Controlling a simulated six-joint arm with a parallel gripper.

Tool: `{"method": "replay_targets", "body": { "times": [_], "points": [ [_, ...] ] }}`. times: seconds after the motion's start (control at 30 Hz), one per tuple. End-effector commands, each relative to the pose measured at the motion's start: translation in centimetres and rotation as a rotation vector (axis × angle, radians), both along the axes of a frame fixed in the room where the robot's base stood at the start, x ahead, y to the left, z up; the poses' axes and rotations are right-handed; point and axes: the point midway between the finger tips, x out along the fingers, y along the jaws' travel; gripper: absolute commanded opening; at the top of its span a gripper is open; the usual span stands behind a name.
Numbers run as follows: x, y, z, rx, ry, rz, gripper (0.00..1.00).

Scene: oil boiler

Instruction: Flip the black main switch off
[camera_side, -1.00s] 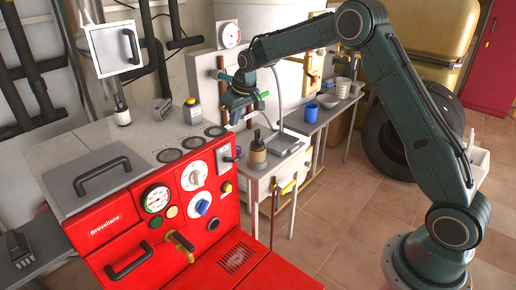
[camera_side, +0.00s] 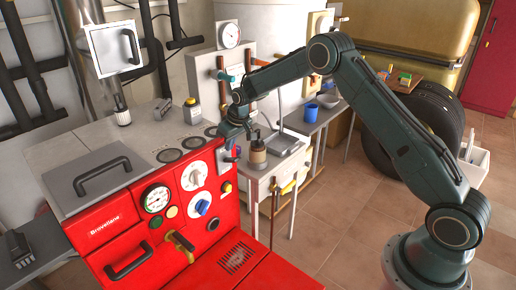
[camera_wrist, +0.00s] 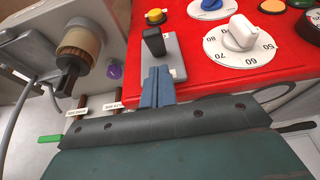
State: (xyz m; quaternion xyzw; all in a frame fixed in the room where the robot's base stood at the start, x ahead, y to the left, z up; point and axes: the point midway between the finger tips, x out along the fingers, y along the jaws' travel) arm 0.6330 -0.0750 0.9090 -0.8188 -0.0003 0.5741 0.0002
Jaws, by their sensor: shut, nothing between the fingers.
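The black main switch (camera_wrist: 153,41) is a small black lever on a grey plate (camera_wrist: 173,62) at the corner of the red boiler panel. In the side view the grey plate (camera_side: 228,167) shows at the panel's right edge, and the lever is mostly hidden by my gripper. My gripper (camera_wrist: 157,72) is shut and empty, its blue fingers close together. In the wrist view its tips overlap the plate just below the lever. I cannot tell whether they touch it. In the side view my gripper (camera_side: 229,143) is just above the plate.
A white dial (camera_wrist: 238,36), a yellow button (camera_wrist: 155,16) and a blue knob (camera_wrist: 210,6) sit near the switch on the red panel.

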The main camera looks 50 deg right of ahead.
Motion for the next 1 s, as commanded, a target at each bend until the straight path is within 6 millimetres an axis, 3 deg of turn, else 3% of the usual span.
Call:
{"method": "replay_targets", "body": {
  "times": [0.3, 1.0],
  "points": [
    [-1.1, 0.0, -2.2, 0.001, 0.000, -0.001, 0.00],
    [-1.2, 0.0, -2.4, 0.001, -0.013, -0.001, 0.00]
  ]
}}
